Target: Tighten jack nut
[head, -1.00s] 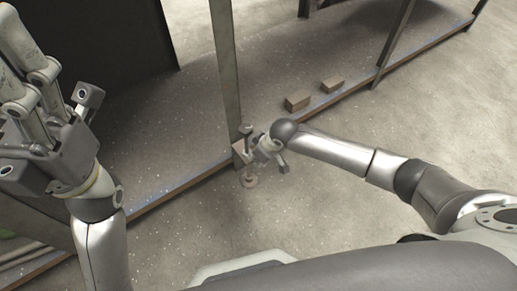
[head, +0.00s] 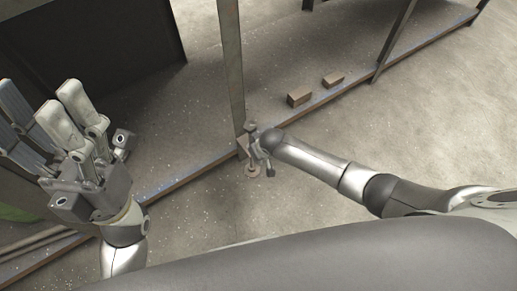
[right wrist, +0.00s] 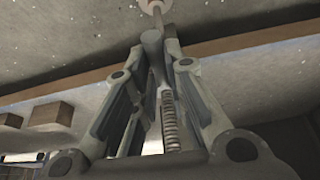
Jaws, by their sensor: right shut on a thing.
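The jack (head: 252,171) stands at the foot of the upright post, with a round foot plate on the floor. My right gripper (head: 259,148) is at the jack's upper part, beside the post. In the right wrist view, my right gripper (right wrist: 158,45) has its fingers closed together on a grey part, seemingly the jack nut (right wrist: 152,42). A thin rod and the pale round foot plate (right wrist: 155,4) show beyond the fingertips. The fingers hide most of the nut. My left gripper (head: 42,100) is raised at the left, fingers apart, empty and far from the jack.
The upright post (head: 231,65) rises directly behind the jack. A low brown rail (head: 185,181) runs diagonally along the floor. Two small brown blocks (head: 299,97) (head: 333,79) lie beyond it. The floor to the right is clear.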

